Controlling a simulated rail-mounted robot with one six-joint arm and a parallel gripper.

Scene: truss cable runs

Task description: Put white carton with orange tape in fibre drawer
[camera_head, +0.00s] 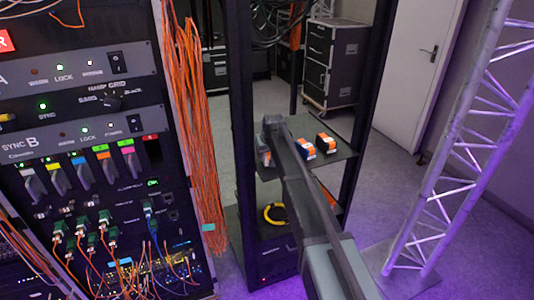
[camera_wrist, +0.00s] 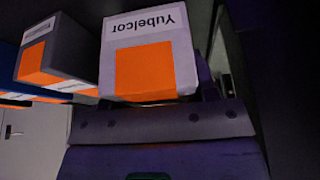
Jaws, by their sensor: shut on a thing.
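I cannot tell whether that carton is clear of the shelf. A lower black bay holds a yellow coil (camera_head: 274,214); I cannot tell whether it is the fibre drawer.
Two more white-and-orange cartons, one nearer (camera_head: 304,148) and one farther right (camera_head: 325,142), stand on the dark shelf (camera_head: 340,152). A neighbouring carton (camera_wrist: 40,60) shows in the wrist view. Orange cables (camera_head: 203,150) hang left of the rack; a truss (camera_head: 455,160) stands right.

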